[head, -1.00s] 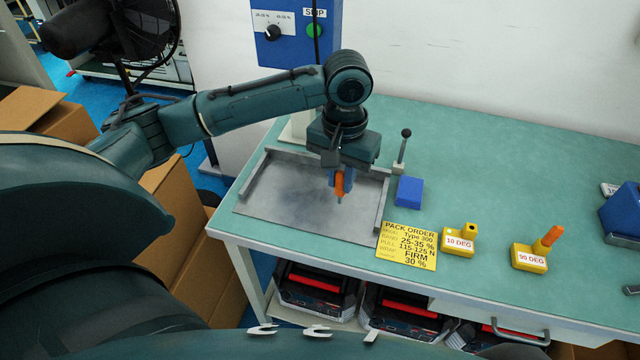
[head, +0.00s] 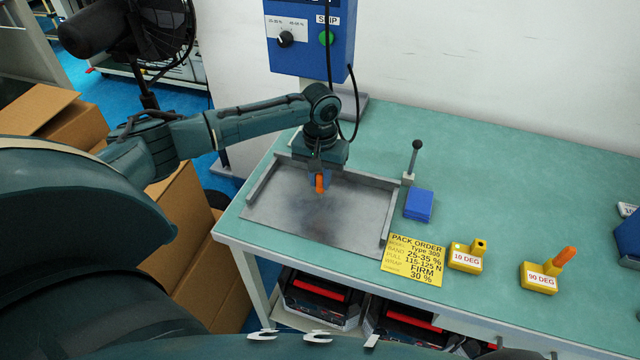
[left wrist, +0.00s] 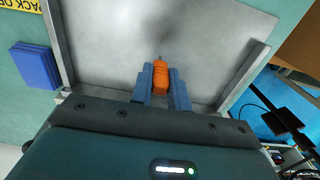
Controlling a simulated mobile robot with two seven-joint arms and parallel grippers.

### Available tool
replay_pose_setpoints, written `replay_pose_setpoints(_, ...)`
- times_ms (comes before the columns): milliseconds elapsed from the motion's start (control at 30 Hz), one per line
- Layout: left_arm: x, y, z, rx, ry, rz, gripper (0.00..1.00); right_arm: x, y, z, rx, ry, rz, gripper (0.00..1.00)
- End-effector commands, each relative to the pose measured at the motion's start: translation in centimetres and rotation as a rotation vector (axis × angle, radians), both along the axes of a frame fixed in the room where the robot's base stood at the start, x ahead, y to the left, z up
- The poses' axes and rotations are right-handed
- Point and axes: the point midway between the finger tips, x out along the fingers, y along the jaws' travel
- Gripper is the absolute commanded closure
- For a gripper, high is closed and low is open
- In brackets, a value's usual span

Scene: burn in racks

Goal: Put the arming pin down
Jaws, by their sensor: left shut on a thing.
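My left gripper (head: 320,181) points down over the grey metal tray (head: 350,232) on the green bench. It is shut on the arming pin (head: 320,187), which has an orange handle and a thin grey tip. In the left wrist view the orange handle (left wrist: 160,76) sits between the two blue fingers, with the tip pointing away over the tray. I cannot tell whether the tip touches the tray. A yellow block marked 10 DEG (head: 466,262) has an empty hole on top. A yellow block marked 90 DEG (head: 539,281) holds another orange-handled piece (head: 564,257). My right gripper is not in view.
A blue block (head: 419,205) and a black-knobbed lever (head: 413,160) stand right of the tray. A yellow pack order card (head: 414,262) lies near the front edge. A blue control box (head: 310,40) stands behind the tray. The bench's back middle is clear.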

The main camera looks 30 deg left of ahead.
Motion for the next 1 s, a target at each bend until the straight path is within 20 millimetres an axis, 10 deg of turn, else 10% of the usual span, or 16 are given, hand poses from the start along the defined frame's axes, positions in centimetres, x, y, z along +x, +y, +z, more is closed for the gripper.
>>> replay_pose_setpoints(500, 0.0, 0.0, -2.6, 0.0, 0.001, 0.0, 1.0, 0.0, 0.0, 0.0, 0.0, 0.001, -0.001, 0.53)
replay_pose_setpoints(533, 0.0, 0.0, -2.7, 0.0, 0.001, 0.0, 0.82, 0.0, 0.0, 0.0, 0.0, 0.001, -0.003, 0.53)
replay_pose_setpoints(700, 0.0, 0.0, -2.7, 0.001, 0.0, 0.0, 0.68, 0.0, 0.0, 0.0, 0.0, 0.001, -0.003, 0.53)
replay_pose_setpoints(1000, 0.0, 0.0, -2.6, 0.001, 0.0, 0.0, 0.61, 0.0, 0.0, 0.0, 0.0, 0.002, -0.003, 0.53)
